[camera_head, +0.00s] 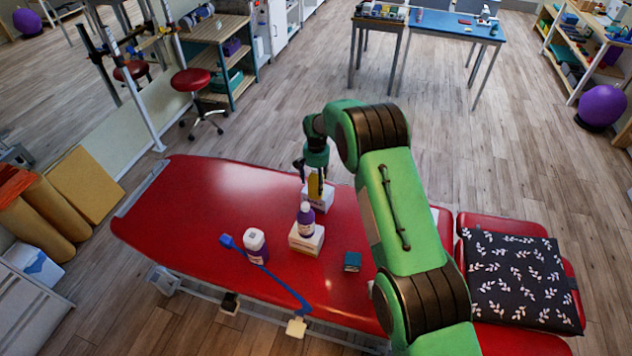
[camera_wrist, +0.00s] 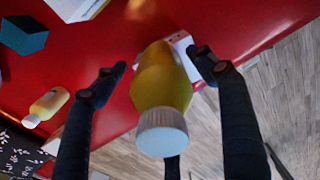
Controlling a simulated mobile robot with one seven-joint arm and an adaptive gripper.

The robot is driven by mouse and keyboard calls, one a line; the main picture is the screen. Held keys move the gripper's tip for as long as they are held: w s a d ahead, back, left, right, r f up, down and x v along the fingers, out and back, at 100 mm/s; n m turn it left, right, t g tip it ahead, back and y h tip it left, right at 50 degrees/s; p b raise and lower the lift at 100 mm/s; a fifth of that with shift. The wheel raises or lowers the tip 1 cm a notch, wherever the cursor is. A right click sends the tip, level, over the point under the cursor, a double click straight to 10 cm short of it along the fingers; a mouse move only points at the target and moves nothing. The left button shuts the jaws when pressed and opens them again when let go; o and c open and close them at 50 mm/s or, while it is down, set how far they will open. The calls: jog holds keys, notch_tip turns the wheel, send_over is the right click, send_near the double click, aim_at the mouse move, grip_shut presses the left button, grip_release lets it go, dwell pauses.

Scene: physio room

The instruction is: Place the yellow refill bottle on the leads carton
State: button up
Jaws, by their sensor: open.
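The yellow refill bottle (camera_wrist: 165,80), with a white cap (camera_wrist: 162,132), is between the spread fingers of my gripper (camera_wrist: 160,78) in the wrist view. The fingers are open, with gaps at its sides. In the head view the yellow bottle (camera_head: 315,184) appears upright at a white carton (camera_head: 322,202) on the red couch, partly hidden by my gripper (camera_head: 314,176). The carton also shows behind the bottle in the wrist view (camera_wrist: 182,42). Whether the bottle's base touches the carton is hidden. I cannot read which carton is the leads carton.
A second carton (camera_head: 307,241) carries a purple-capped bottle (camera_head: 305,217). Another pale yellow bottle (camera_wrist: 48,104) shows in the wrist view. The couch's left half is clear.

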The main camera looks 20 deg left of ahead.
jog(key=shift+r, duration=0.2)
notch_tip(320, 180, up, 12)
jog(key=shift+f, duration=0.1)
dwell(0.4)
dwell(0.6)
